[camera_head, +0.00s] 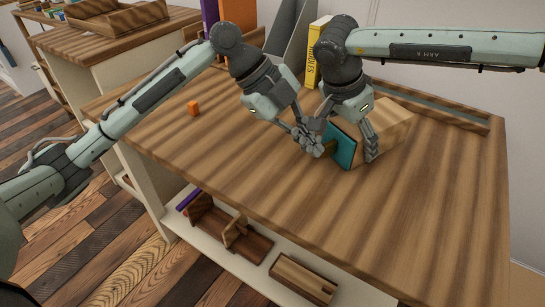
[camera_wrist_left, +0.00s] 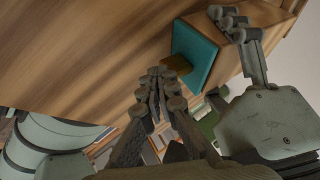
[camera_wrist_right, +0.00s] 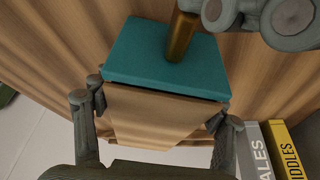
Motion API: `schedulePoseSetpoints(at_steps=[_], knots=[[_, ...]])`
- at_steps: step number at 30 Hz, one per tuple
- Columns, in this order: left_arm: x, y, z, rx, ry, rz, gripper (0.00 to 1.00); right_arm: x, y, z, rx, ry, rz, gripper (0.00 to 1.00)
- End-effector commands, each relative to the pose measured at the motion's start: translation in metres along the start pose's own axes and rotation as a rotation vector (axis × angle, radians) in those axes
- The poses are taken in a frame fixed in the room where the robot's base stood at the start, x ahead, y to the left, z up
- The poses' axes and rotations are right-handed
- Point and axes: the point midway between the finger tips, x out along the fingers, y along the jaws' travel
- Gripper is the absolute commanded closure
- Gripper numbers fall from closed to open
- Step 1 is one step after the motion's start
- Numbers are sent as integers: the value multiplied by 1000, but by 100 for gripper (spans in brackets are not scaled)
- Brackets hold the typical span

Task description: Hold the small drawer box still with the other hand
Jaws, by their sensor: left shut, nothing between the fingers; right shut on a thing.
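The small drawer box (camera_head: 396,122) is pale wood with a teal drawer front (camera_head: 341,149) and stands on the wooden worktop. My right gripper (camera_head: 352,135) is shut on the box, with a finger on each side just behind the teal front, as the right wrist view (camera_wrist_right: 160,108) shows. A brass-coloured knob (camera_wrist_right: 182,38) sticks out of the drawer front. My left gripper (camera_head: 319,149) is shut and empty, with its fingertips (camera_wrist_left: 165,84) close to the knob (camera_wrist_left: 178,65). I cannot tell whether they touch it. The drawer front looks closed against the box.
A small orange cube (camera_head: 193,108) lies on the worktop (camera_head: 250,190) to the left. Yellow (camera_head: 317,50) and grey books or files stand at the back. A lower shelf holds wooden pieces (camera_head: 236,232). The front and right of the worktop are clear.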

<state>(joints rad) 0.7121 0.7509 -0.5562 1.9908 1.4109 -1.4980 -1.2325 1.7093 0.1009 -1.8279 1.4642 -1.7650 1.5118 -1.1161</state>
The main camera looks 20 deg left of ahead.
Motion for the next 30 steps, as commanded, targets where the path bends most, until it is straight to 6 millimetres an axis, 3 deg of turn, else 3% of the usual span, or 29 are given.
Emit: schedulePoseSetpoints(at_steps=[13,19,22,30], knots=[[2,-4,-1,1,1,-2,100,-1,-1,2,-3,-4,-2,68],[-8,16,1,-1,-3,2,100,0,-1,2,-3,-4,-2,68],[-18,36,1,-1,-5,5,100,0,0,2,-2,-3,-2,68],[-82,30,1,0,-5,-1,100,0,0,1,-1,-2,-1,68]])
